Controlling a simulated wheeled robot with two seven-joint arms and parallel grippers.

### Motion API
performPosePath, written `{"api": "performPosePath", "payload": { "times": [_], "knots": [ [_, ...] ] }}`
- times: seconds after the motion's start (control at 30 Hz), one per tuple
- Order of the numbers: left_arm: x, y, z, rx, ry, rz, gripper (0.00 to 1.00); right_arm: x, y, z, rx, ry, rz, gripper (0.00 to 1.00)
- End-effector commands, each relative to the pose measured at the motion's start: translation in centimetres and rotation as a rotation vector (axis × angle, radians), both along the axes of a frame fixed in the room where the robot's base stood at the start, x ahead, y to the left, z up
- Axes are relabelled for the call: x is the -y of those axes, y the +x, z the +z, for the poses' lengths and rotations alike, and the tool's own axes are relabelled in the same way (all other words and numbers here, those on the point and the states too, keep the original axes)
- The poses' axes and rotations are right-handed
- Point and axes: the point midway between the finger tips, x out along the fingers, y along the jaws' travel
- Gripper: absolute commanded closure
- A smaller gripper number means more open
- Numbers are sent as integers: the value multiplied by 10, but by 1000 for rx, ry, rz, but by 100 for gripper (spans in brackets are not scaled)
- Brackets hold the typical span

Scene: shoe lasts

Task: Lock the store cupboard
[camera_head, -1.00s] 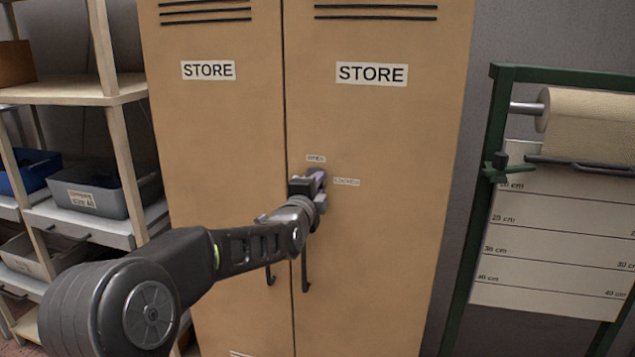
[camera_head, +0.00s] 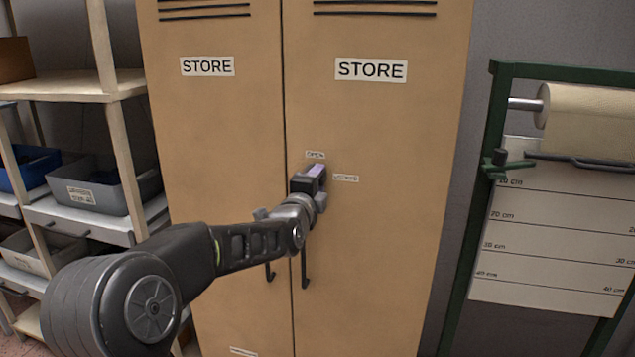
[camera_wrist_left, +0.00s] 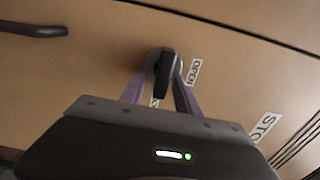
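The tan store cupboard (camera_head: 385,230) stands shut, with two doors marked STORE. A lock knob (camera_wrist_left: 164,72) with a black grip is on its right door, below the OPEN label (camera_head: 315,154) and left of the LOCKED label (camera_head: 345,178). My left gripper (camera_head: 318,171) is at the knob and mostly hides it in the head view. In the wrist view its purple fingers (camera_wrist_left: 162,88) stand one on each side of the black grip, with gaps showing. Whether the tips touch it is unclear, as is which label the grip points to. My right gripper is out of view.
Two dark door handles (camera_head: 305,268) hang below the lock; one also shows in the wrist view (camera_wrist_left: 32,30). A shelf with grey bins (camera_head: 95,190) is on the left. A green-framed stand with a paper roll (camera_head: 590,120) is on the right.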

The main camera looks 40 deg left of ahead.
Motion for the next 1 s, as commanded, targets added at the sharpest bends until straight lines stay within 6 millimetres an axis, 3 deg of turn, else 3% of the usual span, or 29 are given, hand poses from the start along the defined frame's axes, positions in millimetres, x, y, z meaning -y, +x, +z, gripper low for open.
{"api": "performPosePath", "payload": {
  "times": [0.37, 0.8, 1.0],
  "knots": [
    [2, -7, 0, 2, -2, 1, 62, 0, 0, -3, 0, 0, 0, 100],
    [23, -68, 0, 2, -2, 1, 62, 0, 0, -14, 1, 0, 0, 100],
    [26, -74, 0, 0, 0, 0, 62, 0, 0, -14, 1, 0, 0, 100]
  ]
}}
